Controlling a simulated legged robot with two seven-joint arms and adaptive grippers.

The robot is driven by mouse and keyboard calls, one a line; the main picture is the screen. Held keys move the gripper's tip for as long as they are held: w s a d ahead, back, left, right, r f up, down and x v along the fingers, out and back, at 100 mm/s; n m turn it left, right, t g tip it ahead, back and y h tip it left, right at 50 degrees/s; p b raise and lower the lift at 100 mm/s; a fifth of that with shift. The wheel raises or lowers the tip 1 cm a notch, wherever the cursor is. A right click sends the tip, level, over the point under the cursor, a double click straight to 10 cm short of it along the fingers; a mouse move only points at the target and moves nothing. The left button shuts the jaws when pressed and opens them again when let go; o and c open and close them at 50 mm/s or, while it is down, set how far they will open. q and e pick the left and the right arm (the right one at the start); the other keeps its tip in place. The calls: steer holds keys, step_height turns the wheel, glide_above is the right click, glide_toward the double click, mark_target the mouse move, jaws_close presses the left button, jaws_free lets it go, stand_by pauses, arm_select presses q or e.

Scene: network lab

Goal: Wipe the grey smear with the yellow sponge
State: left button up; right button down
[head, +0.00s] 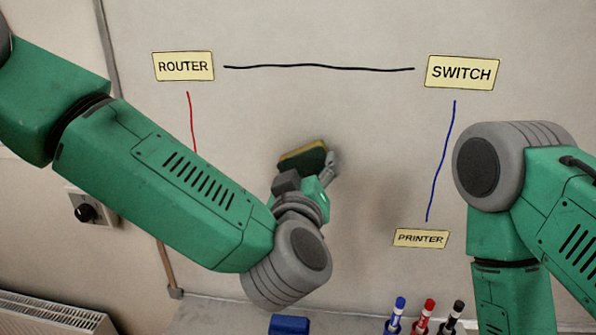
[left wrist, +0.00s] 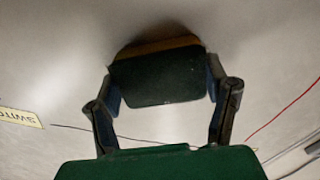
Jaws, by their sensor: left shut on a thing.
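The yellow sponge (head: 302,157) has a dark green backing and is up at the whiteboard between the ROUTER and SWITCH labels. My left gripper (head: 308,170) is shut on it. In the left wrist view the sponge (left wrist: 157,78) sits between both fingers, green side towards the camera and its yellow layer towards the board. I cannot tell whether it touches the board. A faint grey patch (head: 397,198) shows right of the sponge; I cannot tell whether it is smear or shadow. Darkening also surrounds the sponge. My right gripper is out of view.
The ROUTER label (head: 183,66), SWITCH label (head: 463,72) and PRINTER label (head: 421,238) are joined to black, red and blue drawn lines. Below are a blue block (head: 289,325) and upright markers (head: 423,317).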

mark_target(346, 165)
arm_select(q)
steer(key=shift+s+d, duration=0.25)
steer(key=shift+d, duration=0.8)
steer(key=shift+s+d, duration=0.2)
steer(key=shift+d, duration=0.9)
steer(key=shift+s+d, duration=0.25)
steer(key=shift+d, duration=0.8)
steer(key=shift+w, duration=0.1)
steer(key=shift+w+a, duration=0.25)
steer(key=shift+a, duration=0.85)
steer(key=shift+w+a, duration=0.25)
steer(key=shift+a, duration=0.8)
steer(key=shift+w+a, duration=0.2)
steer(key=shift+a, duration=0.95)
steer(key=shift+w+a, duration=0.15)
steer(key=shift+a, duration=1)
steer(key=shift+w+a, duration=0.2)
steer(key=shift+a, duration=0.95)
steer(key=shift+d+v, duration=0.15)
steer(key=shift+v, duration=0.95)
steer(key=shift+d+v, duration=0.15)
steer(key=shift+v, duration=1.85)
